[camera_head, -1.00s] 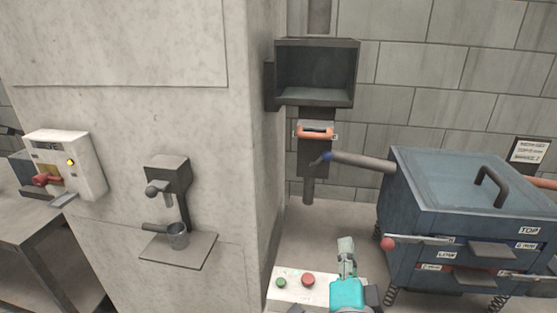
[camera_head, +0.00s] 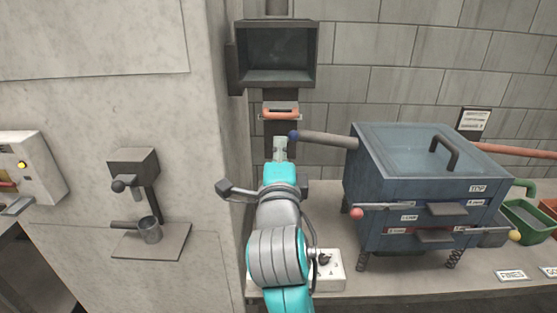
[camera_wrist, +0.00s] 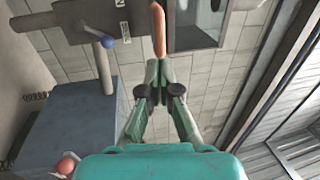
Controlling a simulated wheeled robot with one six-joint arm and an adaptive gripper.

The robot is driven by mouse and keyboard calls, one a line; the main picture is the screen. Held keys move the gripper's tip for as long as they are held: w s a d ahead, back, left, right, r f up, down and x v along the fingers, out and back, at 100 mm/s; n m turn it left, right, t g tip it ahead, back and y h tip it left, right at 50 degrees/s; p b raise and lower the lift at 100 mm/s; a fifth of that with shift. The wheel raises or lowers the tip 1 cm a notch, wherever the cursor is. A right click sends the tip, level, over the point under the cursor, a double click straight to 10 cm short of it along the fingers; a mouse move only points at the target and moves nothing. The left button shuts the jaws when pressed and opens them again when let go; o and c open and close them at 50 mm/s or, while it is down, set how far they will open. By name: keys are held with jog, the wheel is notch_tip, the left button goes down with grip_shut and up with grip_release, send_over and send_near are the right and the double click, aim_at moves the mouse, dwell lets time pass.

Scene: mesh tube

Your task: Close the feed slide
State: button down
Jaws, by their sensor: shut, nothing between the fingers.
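The feed slide's orange handle (camera_head: 281,113) sits on a grey plate on the chute below the dark open hopper (camera_head: 277,55). The handle also shows at the top of the wrist view (camera_wrist: 158,30). My gripper (camera_head: 280,143) is shut and empty, just below the handle in the head view. In the wrist view the closed fingertips (camera_wrist: 158,68) point at the handle's near end; I cannot tell whether they touch it. My gripper and arm hide the lower chute.
A blue-knobbed pipe (camera_head: 325,139) runs right from the chute to the blue sieve box (camera_head: 410,195). A white panel (camera_head: 330,270) lies below my arm.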

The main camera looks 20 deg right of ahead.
aim_at(281, 117)
jog(key=x, duration=0.7)
jog(key=shift+w+d, duration=0.1)
jog(key=shift+d, duration=0.05)
jog(key=shift+w, duration=0.2)
jog(key=shift+f+x, duration=0.15)
jog(key=shift+x, duration=1.1)
jog(key=shift+f+x, duration=0.2)
jog(key=shift+x, duration=1.05)
jog(key=shift+f, duration=0.1)
